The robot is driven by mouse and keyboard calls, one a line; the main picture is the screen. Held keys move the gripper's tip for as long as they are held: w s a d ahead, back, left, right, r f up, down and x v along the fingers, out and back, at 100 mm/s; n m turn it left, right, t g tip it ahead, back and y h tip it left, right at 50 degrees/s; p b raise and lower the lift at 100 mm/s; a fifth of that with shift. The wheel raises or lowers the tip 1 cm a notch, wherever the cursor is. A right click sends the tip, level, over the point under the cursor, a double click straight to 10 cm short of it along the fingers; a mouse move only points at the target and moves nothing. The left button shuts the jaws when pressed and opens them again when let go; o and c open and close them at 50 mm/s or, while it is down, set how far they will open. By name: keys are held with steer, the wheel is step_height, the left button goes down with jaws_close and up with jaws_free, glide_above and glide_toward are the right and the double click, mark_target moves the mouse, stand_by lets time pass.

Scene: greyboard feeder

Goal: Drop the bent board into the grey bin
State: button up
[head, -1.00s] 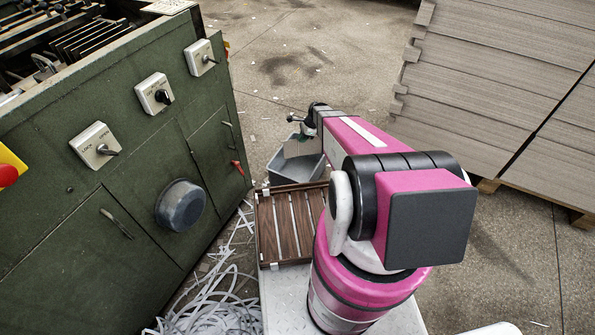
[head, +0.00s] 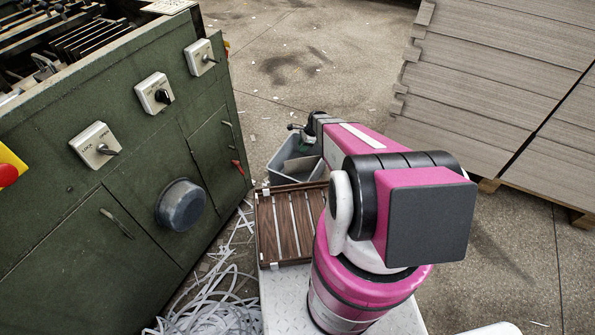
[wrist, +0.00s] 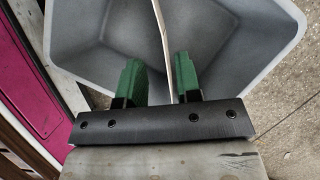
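The grey bin (head: 280,169) stands on the floor beyond the slatted wooden tray in the head view. It fills much of the wrist view (wrist: 235,45) below my gripper. My gripper (wrist: 158,68) is over the bin, with its two green fingers apart. The bent board (wrist: 162,35) shows edge-on as a thin, pale, slightly curved strip between the fingers, closer to the right one. There is a clear gap on its left side. In the head view the board (head: 300,164) shows as a grey patch within the bin's outline. My arm hides the bin's right side.
The green machine (head: 120,190) with switches and a round knob stands at the left. The wooden tray (head: 283,228) lies nearer than the bin. Stacked greyboard (head: 490,80) is at the right. Paper strips (head: 215,305) litter the floor. Open floor lies behind the bin.

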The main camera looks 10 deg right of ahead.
steer(key=v, duration=1)
steer(key=shift+d+r, duration=0.2)
steer(key=shift+r, duration=0.15)
